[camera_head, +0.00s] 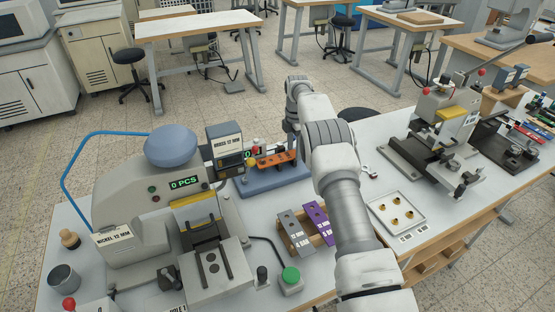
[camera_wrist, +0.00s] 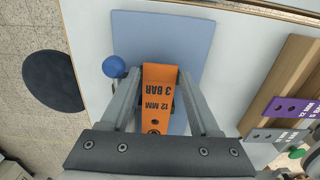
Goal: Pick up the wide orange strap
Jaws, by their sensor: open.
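The wide orange strap (camera_head: 277,160) lies on a blue-grey stand (camera_head: 262,182) near the middle of the bench in the head view. In the wrist view the orange strap (camera_wrist: 157,104) is marked "12 MM 3 BAR" and has a dark hole near its lower end. My gripper (camera_wrist: 160,76) is open, with one finger on each side of the strap and a gap visible on both sides. The blue-grey plate of the stand (camera_wrist: 147,28) shows beyond it. In the head view my arm hides much of the gripper.
Grey (camera_head: 296,232) and purple (camera_head: 320,223) straps lie on a wooden rack right of the stand. A large press (camera_head: 155,215) stands left, with a green button (camera_head: 291,275) in front. A blue ball (camera_wrist: 113,67) is close to my finger. A white tray (camera_head: 396,214) lies further right.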

